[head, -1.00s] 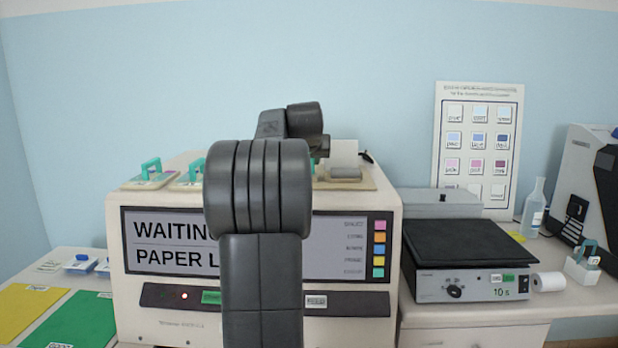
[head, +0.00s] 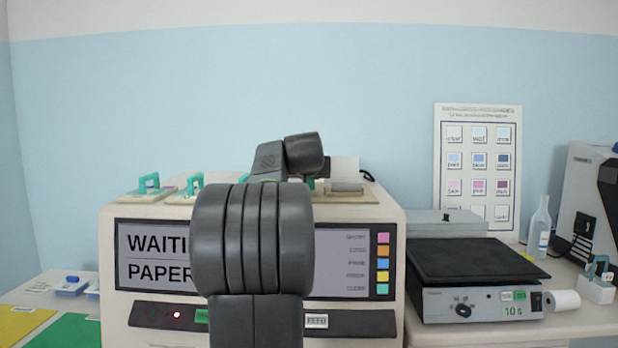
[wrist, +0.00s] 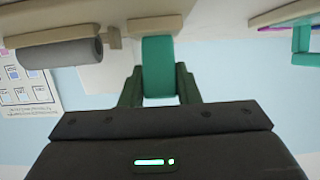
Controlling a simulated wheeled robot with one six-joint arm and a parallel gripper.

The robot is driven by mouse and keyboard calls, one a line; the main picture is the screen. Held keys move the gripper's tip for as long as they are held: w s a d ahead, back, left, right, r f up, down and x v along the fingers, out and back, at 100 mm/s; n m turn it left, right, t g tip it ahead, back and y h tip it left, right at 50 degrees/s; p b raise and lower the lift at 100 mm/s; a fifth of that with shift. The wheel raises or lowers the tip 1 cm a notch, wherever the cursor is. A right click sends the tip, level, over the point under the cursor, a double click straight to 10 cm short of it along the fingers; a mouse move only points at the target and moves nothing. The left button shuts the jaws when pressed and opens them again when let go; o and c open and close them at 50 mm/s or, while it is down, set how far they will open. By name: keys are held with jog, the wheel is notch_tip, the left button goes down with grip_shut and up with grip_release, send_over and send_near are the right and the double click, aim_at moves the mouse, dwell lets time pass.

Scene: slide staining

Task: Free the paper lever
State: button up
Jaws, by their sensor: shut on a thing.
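My gripper (wrist: 158,88) is shut on a teal lever (wrist: 157,65) that hangs from a beige mount in the wrist view, where the scene appears upside down. The lever stands beside a grey paper roll (wrist: 60,53). In the head view the roll (head: 346,187) sits on the top right of the beige staining machine (head: 150,325), with white paper behind it. My arm hides most of the lever and my fingers there. The machine's screen (head: 150,258) reads "WAITI…" and "PAPER…", partly covered by my arm.
Teal-handled lids (head: 149,184) stand on the machine's top left; one handle (wrist: 302,38) shows in the wrist view. A black-topped hotplate (head: 470,270) and a bottle (head: 539,228) are at right. Yellow and green mats (head: 70,331) lie at left.

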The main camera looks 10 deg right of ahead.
jog(key=o, duration=1)
jog(key=shift+s, duration=0.1)
jog(key=v, duration=1.3)
jog(key=shift+s+a+r+b, duration=0.15)
jog(key=shift+s+r+b, duration=0.05)
jog(key=shift+s+b, duration=0.15)
jog(key=shift+w, duration=0.15)
jog(key=x, duration=1.3)
jog(key=shift+w+f+p, duration=0.2)
jog(key=shift+w+p, duration=0.1)
jog(key=shift+p, duration=0.05)
